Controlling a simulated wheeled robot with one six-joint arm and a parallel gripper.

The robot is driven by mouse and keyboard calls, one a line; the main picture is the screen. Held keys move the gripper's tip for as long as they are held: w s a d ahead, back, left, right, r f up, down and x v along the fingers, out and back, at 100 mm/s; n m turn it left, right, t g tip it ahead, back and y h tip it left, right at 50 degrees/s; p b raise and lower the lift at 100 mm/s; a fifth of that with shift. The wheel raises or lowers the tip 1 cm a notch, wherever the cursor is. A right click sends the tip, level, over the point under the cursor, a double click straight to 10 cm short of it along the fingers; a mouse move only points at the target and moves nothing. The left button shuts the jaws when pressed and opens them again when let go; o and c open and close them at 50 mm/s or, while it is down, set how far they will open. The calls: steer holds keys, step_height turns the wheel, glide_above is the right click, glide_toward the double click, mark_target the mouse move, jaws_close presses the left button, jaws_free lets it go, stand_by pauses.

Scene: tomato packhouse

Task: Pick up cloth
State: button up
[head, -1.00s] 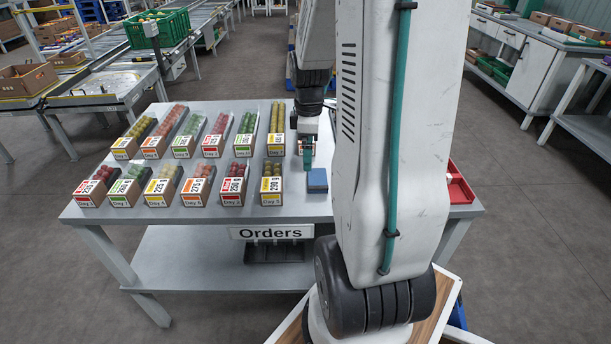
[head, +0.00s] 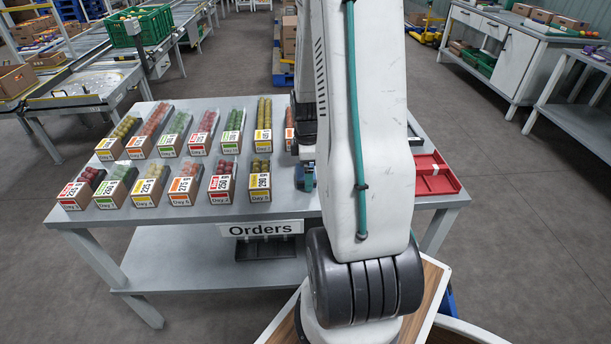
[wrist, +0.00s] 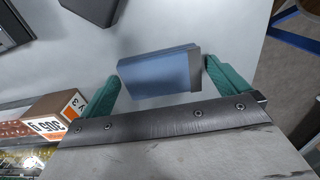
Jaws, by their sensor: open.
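The cloth (wrist: 155,74) is a folded blue block with a grey end, lying on the grey table (wrist: 225,25) in the wrist view. My gripper (wrist: 162,72) is open, with one green finger to the left of the cloth and one to the right. A narrow gap shows at each side, and the jaws hold nothing. I cannot tell how far the fingertips are above the table. In the head view my arm hides most of the gripper and the cloth.
Rows of labelled tomato boxes (head: 180,190) fill the table's left part; one box (wrist: 48,115) is close to the left finger in the wrist view. A red tray (head: 440,180) lies at the table's right. Dark objects (wrist: 92,8) lie beyond the cloth.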

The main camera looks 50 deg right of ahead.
steer(key=c, duration=0.8)
step_height(320, 180, up, 10)
